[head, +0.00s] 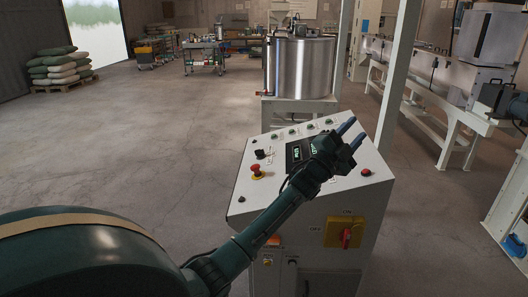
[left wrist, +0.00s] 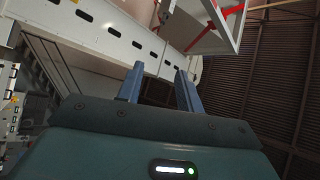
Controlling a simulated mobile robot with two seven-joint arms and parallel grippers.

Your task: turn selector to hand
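A grey control console (head: 235,205) stands in front of me with a sloped top. A black knob (head: 261,154), which looks like the selector, sits on the left part of that top; its pointing direction is too small to tell. My left gripper (head: 351,131) is above the right part of the console, well to the right of the knob and apart from it. Its two blue fingers are spread with nothing between them, as the left wrist view (left wrist: 158,88) also shows. The gripper partly covers the console's display (head: 295,153). My right gripper is not in view.
Several green buttons line the top edge, and a red button (head: 366,172) is at right. A yellow-red rotary switch (head: 345,235) is on the front. A steel tank (head: 300,68) and a white post (head: 397,80) stand behind.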

